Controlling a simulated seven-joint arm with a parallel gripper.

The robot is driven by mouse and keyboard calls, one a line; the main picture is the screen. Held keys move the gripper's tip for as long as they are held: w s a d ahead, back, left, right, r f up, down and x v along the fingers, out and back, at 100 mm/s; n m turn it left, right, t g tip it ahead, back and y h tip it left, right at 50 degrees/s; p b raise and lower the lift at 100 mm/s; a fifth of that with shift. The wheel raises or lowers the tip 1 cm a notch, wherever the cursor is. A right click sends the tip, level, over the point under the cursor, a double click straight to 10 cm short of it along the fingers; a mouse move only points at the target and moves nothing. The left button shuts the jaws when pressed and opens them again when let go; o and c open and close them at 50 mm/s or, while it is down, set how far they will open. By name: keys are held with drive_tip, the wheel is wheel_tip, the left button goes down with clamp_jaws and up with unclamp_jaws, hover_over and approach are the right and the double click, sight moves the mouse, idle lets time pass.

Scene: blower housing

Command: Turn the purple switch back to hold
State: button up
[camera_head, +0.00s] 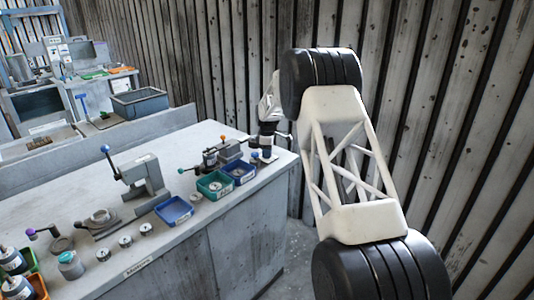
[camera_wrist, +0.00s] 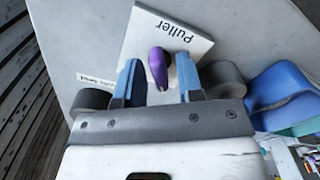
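The purple switch (camera_wrist: 159,66) shows in the wrist view as a rounded purple lever in front of a white card marked "Puller" (camera_wrist: 200,42). My gripper (camera_wrist: 160,78) has its two blue fingers apart, one on each side of the purple lever. In the head view my gripper (camera_head: 266,152) is low at the far right end of the grey bench, and the switch there is hidden or too small to make out.
A blue bin (camera_wrist: 282,97) lies right of the fingers in the wrist view. On the bench (camera_head: 225,225), a green bin (camera_head: 214,186), blue bins (camera_head: 174,211) and a blue-knobbed press (camera_head: 142,178) stand to the left. Another purple-knobbed lever (camera_head: 32,234) is at far left. A plank wall stands behind.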

drive_tip(key=shift+r, duration=0.2)
drive_tip(key=shift+r, duration=2.75)
drive_tip(key=shift+s+d+r, duration=0.1)
drive_tip(key=shift+s+r, duration=0.1)
drive_tip(key=shift+r, duration=0.05)
drive_tip(key=s+d+r+m, duration=0.25)
drive_tip(key=s+r, duration=0.45)
drive_tip(key=s, duration=0.5)
drive_tip(key=s+d+r+m+t, duration=0.1)
drive_tip(key=s+d+r+m, duration=0.15)
drive_tip(key=s+r, duration=0.65)
drive_tip(key=s+d+r+m, duration=0.25)
drive_tip(key=s+r, duration=0.25)
drive_tip(key=s, duration=0.9)
drive_tip(key=s+d+f+m, duration=0.1)
drive_tip(key=s+m, duration=0.2)
drive_tip(key=s, duration=1)
drive_tip(key=s+d+f+m+t, duration=0.1)
drive_tip(key=s+f+m, duration=0.1)
drive_tip(key=s, duration=1.1)
drive_tip(key=s+d+f+m, duration=0.1)
drive_tip(key=s+f+m, duration=0.1)
drive_tip(key=s, duration=1.1)
drive_tip(key=shift+d+f+m+t, duration=0.2)
drive_tip(key=shift+f+m+t, duration=0.1)
drive_tip(key=shift+m, duration=0.55)
